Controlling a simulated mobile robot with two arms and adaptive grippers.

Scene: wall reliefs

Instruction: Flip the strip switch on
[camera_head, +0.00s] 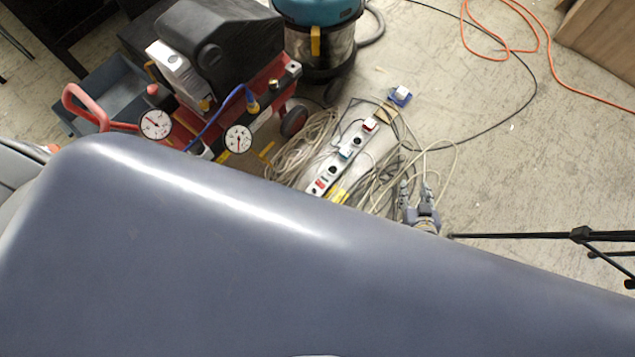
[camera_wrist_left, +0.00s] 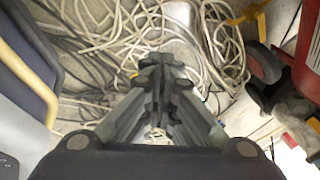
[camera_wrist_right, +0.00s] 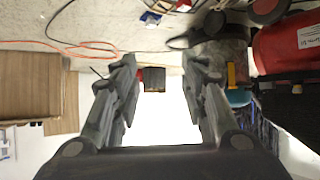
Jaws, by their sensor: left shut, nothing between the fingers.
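The white power strip (camera_head: 338,162) lies diagonally on the floor in the head view, with several dark sockets and plugs along it. A small red part, which looks like its switch (camera_head: 320,185), is near its lower end. My right gripper (camera_head: 416,190) is open, right of the strip and apart from it in that view; its wrist view (camera_wrist_right: 160,72) shows wide-spread fingers with nothing between. My left gripper (camera_wrist_left: 160,78) is shut and empty, pointing at tangled cables in its wrist view. The head view does not show it. I cannot make out the switch in either wrist view.
Pale cables (camera_head: 295,150) lie around the strip. A red compressor (camera_head: 215,120) with gauges stands left, a blue-topped vacuum (camera_head: 318,30) behind. A blue socket box (camera_head: 400,96) sits beyond the strip. A blue-grey surface fills the lower head view.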

